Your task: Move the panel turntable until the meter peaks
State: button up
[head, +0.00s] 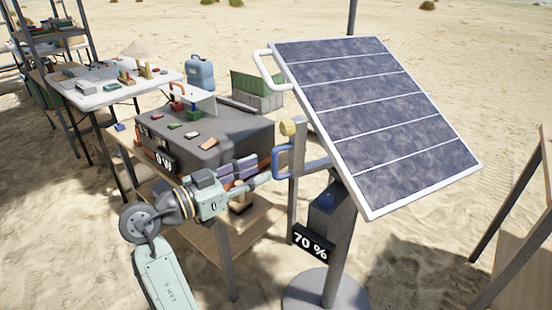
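The tilted solar panel (375,110) stands on a grey post with a round base (325,292). A meter on the post (310,242) reads 70 %. A white handle (262,68) sticks out at the panel's upper left edge, and a blue handle (278,164) is at its lower left. My gripper (266,176) comes from the left, with its tip at or very near the blue handle. Whether it touches or grips the handle cannot be told from this view, and its finger gap is unclear.
A dark grey case (235,128) with small items and a 0 W display (165,160) sits on a wooden table just behind my arm. A white table (110,92) with several objects is farther left. A wooden table edge (530,185) is at right. Open sand lies behind the panel.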

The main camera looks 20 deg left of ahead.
aim_at(275, 173)
jog(key=p+x, duration=0.1)
jog(key=x, duration=0.5)
jog(key=shift+c, duration=0.3)
grip_shut()
dwell(0.5)
